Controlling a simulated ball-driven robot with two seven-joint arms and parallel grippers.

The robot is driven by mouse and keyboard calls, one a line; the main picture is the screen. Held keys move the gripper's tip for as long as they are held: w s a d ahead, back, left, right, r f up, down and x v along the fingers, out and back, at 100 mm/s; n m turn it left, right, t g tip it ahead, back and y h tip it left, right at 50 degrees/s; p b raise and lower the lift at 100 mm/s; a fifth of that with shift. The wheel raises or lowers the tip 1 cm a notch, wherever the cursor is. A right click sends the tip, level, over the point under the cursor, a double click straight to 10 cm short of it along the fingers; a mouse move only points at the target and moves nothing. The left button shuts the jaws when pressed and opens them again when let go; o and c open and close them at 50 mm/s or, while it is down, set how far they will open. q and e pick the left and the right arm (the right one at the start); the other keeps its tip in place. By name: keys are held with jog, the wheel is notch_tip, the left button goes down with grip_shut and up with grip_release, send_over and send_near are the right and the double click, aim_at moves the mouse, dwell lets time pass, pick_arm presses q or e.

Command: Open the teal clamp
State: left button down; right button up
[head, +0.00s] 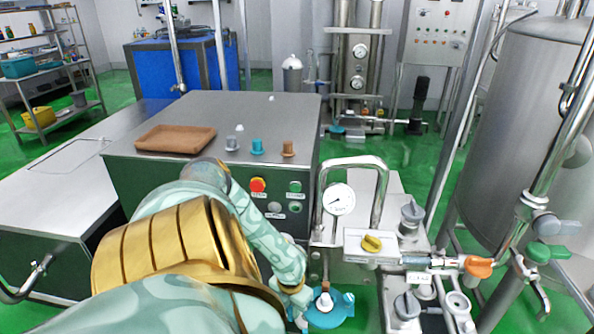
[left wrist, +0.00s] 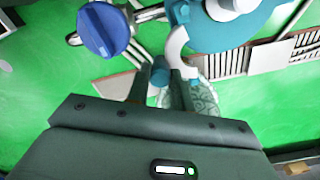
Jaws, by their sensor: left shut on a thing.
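The teal clamp (head: 328,310) sits low in the middle of the head view, with an orange-brown tip at its centre. In the left wrist view the clamp (left wrist: 245,22) fills the top right, around a pale round part. A pale curved piece reaches from it toward my fingers. My left gripper (head: 302,300) is at the clamp's left side. In the left wrist view the gripper (left wrist: 162,82) is shut on a small teal end piece (left wrist: 160,72) that seems to belong to the clamp. My arm and fingers partly hide the grip. My right gripper is out of view.
A pressure gauge (head: 339,199) and bent steel pipe (head: 382,190) stand just behind the clamp. A steel cabinet (head: 230,115) with a brown tray (head: 176,138) stands behind my arm.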

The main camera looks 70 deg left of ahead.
aim_at(291, 309)
pick_arm(q)
jog(key=c, duration=1.2)
grip_release()
jog(key=shift+c, duration=0.2)
notch_tip(291, 309, up, 16)
jog(key=p, duration=0.4)
jog(key=shift+r, duration=0.15)
